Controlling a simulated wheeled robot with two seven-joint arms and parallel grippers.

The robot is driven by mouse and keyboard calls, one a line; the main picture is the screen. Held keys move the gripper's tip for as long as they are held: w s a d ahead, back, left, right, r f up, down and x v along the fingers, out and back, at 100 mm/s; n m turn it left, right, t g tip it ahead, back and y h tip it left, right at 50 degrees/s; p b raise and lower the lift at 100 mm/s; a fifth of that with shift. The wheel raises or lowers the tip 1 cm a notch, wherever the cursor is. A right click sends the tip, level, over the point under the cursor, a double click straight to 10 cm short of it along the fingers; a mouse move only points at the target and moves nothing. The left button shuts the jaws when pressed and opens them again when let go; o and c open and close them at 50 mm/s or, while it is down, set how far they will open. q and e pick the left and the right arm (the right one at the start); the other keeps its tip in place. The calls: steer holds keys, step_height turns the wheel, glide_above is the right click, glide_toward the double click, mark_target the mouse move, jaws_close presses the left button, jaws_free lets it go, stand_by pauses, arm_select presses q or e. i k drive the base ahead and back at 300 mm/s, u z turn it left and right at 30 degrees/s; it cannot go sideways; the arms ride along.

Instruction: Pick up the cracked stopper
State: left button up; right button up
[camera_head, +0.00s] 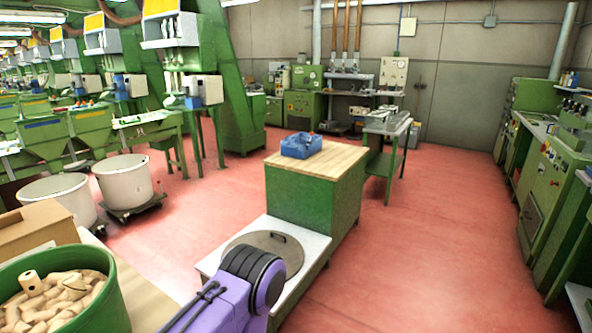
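A round green tub (107,306) at the lower left holds a heap of pale cork stoppers (68,303). I cannot tell whether that spot is a crack, and no stopper shows clearly as cracked. The tub is cut off by the left and bottom edges, so part of the heap is hidden. Neither of my grippers is in view. A purple arm link with a black ringed joint comes in at the bottom middle.
A cardboard box (38,229) is behind the tub. White bins (124,180) stand on low dollies beyond. A wood-topped green cabinet (335,160) bears a blue tray (300,146). A low bench with a round lid (262,252) stands before it. Red floor (440,250) is open at right.

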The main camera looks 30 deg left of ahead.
mark_target(73, 282)
steer(key=i, duration=1.55)
steer(key=u, duration=3.95)
